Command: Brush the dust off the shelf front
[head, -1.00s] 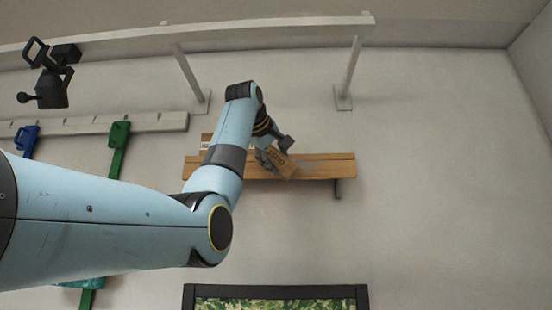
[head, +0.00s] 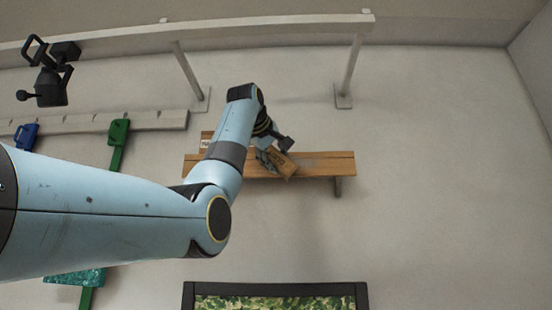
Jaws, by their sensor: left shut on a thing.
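The wooden shelf (head: 328,166) is fixed to the wall in the middle of the head view, with a dark bracket below its right part. A faint grey patch (head: 308,163), which looks like dust, shows on its front just right of my gripper. My left gripper (head: 272,157) is shut on a brown, block-like thing (head: 284,168), probably the brush. The held thing is tilted and lies over the shelf front. I cannot tell whether it touches. My left arm hides part of the shelf's left side. My right gripper is out of view.
A small brown box (head: 206,140) stands at the shelf's left end, partly behind my arm. A white rail (head: 300,32) runs above. Blue (head: 26,136) and green (head: 119,132) handled tools hang at left. A dark-framed picture (head: 275,290) is below. The wall at right is clear.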

